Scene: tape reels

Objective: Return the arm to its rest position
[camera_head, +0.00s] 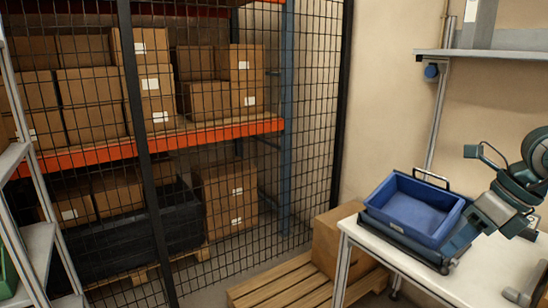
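My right arm comes in from the right edge over the white table. Its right gripper (464,236) is beside the right side of a blue tray (412,208), close to its rim. I cannot tell whether it touches the tray or whether its fingers are open or shut. My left gripper is not in view. No tape reel can be made out.
The white table (400,262) is at the lower right, with a wall shelf (490,55) above. A cardboard box (335,246) and wooden pallet (275,288) are beside it. A mesh fence (310,110) closes off racks of boxes. A shelf unit (38,248) is at the left.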

